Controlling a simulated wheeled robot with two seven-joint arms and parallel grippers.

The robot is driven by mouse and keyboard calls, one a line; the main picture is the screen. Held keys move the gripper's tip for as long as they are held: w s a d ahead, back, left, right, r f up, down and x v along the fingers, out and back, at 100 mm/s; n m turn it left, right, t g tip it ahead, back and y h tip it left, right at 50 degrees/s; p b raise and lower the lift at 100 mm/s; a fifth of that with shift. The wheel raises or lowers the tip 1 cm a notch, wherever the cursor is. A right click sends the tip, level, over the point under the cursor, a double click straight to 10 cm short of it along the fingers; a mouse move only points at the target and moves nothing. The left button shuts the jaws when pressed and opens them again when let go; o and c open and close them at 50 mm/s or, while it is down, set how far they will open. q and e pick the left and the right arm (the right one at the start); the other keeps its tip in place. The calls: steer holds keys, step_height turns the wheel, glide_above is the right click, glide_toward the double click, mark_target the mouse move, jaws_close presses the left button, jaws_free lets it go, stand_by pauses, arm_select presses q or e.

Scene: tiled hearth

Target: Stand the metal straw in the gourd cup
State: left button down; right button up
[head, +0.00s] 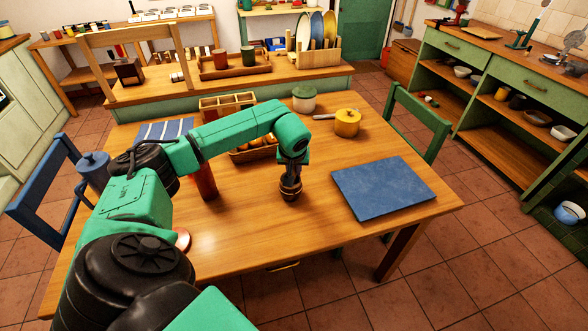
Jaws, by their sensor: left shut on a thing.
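The gourd cup (290,195), small, dark brown and round, stands on the wooden table near its middle. My left gripper (291,178) points straight down right over the cup and hides its top. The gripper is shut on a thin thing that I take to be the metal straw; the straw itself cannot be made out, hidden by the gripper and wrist. I cannot tell whether its lower end is inside the cup. My right gripper is not in view.
A blue board (383,188) lies right of the cup. A yellow pot (347,123), a lidded jar (304,100) and a divided wooden box (228,106) stand behind. A red cylinder (206,182) stands left, partly behind my arm. The table front (330,232) is clear.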

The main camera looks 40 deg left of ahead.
arm_select(q)
steer(key=shift+f, duration=0.35)
steer(key=c, duration=0.7)
jaws_free()
steer(key=b+v, duration=0.2)
steer(key=v, duration=1.2)
steer(key=shift+s+d+r, duration=0.15)
steer(key=shift+r, duration=0.1)
